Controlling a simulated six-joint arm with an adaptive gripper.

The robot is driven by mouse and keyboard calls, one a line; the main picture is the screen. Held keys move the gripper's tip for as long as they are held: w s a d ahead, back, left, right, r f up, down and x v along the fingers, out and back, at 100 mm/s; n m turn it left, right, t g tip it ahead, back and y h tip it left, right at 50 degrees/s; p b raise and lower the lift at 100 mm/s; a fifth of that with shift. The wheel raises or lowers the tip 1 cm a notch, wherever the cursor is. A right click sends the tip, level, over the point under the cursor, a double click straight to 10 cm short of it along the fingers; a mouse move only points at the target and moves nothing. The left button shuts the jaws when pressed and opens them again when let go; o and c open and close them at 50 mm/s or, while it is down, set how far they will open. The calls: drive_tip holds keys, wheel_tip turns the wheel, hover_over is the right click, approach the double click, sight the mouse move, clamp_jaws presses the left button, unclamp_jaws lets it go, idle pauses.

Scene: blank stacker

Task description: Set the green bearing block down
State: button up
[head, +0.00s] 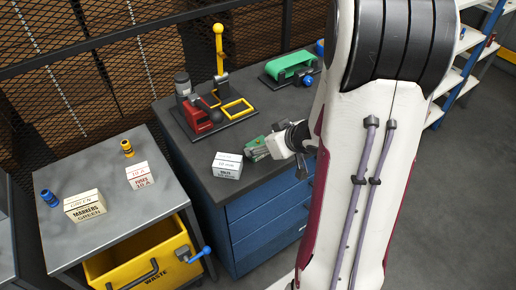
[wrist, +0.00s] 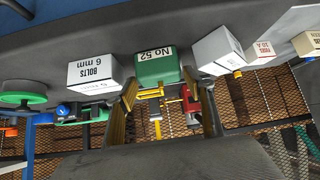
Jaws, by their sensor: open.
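The green bearing block (wrist: 157,67), with a white "No 52" label, shows in the wrist view just beyond and between my fingertips. In the head view a small part of the green block (head: 255,147) shows on the dark bench top. My gripper (wrist: 163,92) is open, with one finger on each side of the block's near end. I cannot tell whether either finger touches it. In the head view my gripper (head: 271,146) is low over the bench, and my arm hides much of the area to its right.
A white carton (head: 227,166) stands close left of the block. A "BOLTS 6 mm" carton (wrist: 95,72) stands on its other side. A red press (head: 200,115) and a green machine (head: 290,66) stand further back. A grey side table (head: 105,185) holds more cartons, above a yellow waste bin (head: 140,255).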

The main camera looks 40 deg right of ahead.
sight(258, 143)
drive_tip(key=shift+x, duration=1.95)
drive_tip(key=shift+s, duration=0.1)
drive_tip(key=shift+c, duration=0.4)
drive_tip(key=shift+d, duration=0.1)
drive_tip(key=c, duration=1.4)
drive_tip(key=shift+r, duration=0.15)
drive_tip(key=shift+r, duration=4.85)
